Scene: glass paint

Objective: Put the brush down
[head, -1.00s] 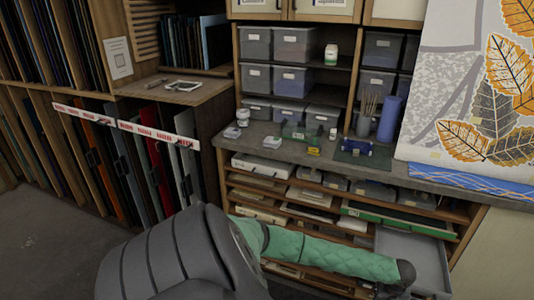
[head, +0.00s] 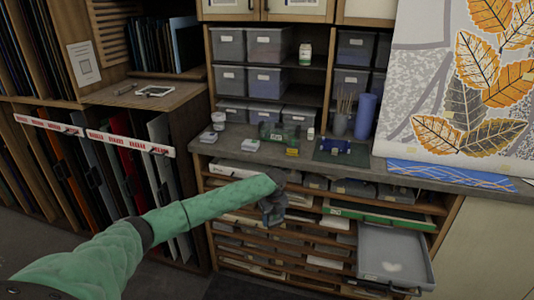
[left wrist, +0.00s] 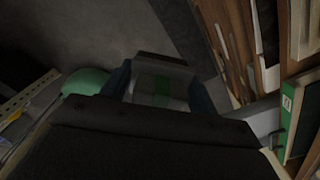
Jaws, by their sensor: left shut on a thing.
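My left gripper (head: 272,212) is in front of the shelves below the counter, left of the open drawer. In the left wrist view its fingers (left wrist: 160,88) are shut on a pale thing with a green band, which I take to be the brush (left wrist: 162,86). In the head view the held thing is too dark and small to make out. A dark mat (head: 325,156) with a blue item (head: 336,146) on it lies on the counter. My right gripper is not in view.
The grey counter (head: 230,160) holds a green box (head: 280,132), small jars and a pot of brushes (head: 341,124). A blue roll (head: 365,115) stands beside the pot. A grey drawer (head: 395,240) sticks out at lower right. A patterned panel (head: 410,120) leans at right.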

